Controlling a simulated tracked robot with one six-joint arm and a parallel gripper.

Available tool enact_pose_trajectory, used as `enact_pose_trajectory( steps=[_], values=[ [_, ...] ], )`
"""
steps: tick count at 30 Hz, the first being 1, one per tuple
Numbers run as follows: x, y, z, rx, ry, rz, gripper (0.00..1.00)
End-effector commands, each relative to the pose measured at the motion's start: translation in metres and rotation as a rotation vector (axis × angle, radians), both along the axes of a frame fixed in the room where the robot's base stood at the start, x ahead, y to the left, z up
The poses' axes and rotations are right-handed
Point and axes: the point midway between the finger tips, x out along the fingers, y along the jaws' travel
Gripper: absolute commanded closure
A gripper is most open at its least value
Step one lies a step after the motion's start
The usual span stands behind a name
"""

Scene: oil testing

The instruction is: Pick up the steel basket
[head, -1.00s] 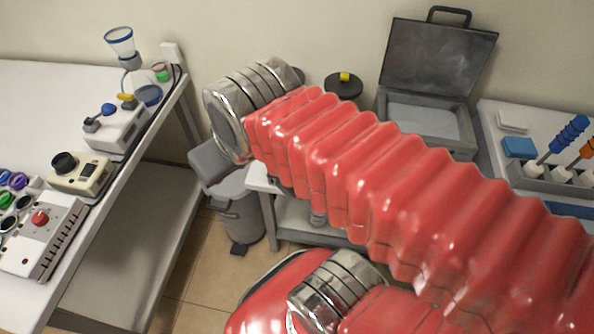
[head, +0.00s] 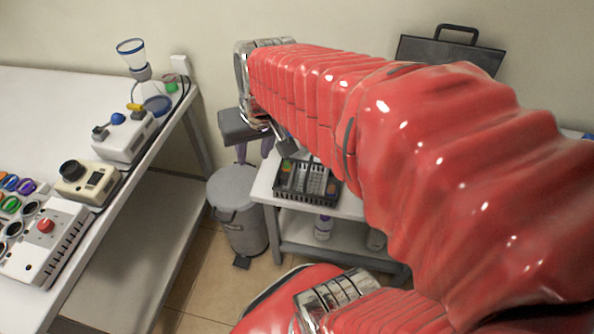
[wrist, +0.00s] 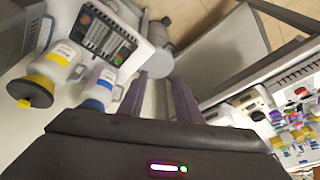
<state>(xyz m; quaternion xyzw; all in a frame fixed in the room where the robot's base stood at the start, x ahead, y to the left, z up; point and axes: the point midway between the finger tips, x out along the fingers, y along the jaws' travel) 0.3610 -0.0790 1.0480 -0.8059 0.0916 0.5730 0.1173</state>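A dark basket-like tray (head: 307,183) holds small items on the small table below my forearm. It also shows at the top of the wrist view (wrist: 104,36), with bottles beside it. I cannot tell whether it is the steel basket; no other basket is clear in these frames. My gripper (head: 254,153) hangs at the end of my arm, left of the tray and above the bin. In the wrist view my gripper (wrist: 160,92) has its two purple-grey fingers well apart with nothing between them. My arm hides much of the right side in the head view.
A grey bin (head: 237,213) stands between the left bench (head: 55,95) and the small table (head: 262,186). Instruments sit along that bench. White bottles with a yellow cap (wrist: 57,62) and a blue cap (wrist: 103,85) stand near the tray. A dark case (head: 450,52) is partly hidden.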

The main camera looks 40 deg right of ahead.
Motion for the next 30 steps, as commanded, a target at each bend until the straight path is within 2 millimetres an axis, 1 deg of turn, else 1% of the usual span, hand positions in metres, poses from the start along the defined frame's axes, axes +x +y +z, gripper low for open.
enact_pose_trajectory(
  steps=[1, 6, 11, 15, 19, 24, 27, 30],
  values=[
    [0.005, -0.011, -0.007, 0.014, 0.019, -0.033, 0.69],
    [0.020, -0.047, -0.029, 0.059, 0.063, -0.137, 0.69],
    [0.029, -0.083, -0.053, 0.106, 0.102, -0.237, 0.69],
    [0.033, -0.116, -0.077, 0.148, 0.132, -0.325, 0.69],
    [0.033, -0.148, -0.101, 0.188, 0.159, -0.408, 0.69],
    [0.028, -0.186, -0.133, 0.240, 0.189, -0.509, 0.69],
    [0.024, -0.201, -0.147, 0.262, 0.197, -0.551, 0.69],
    [0.022, -0.209, -0.155, 0.274, 0.203, -0.574, 0.69]
  ],
)
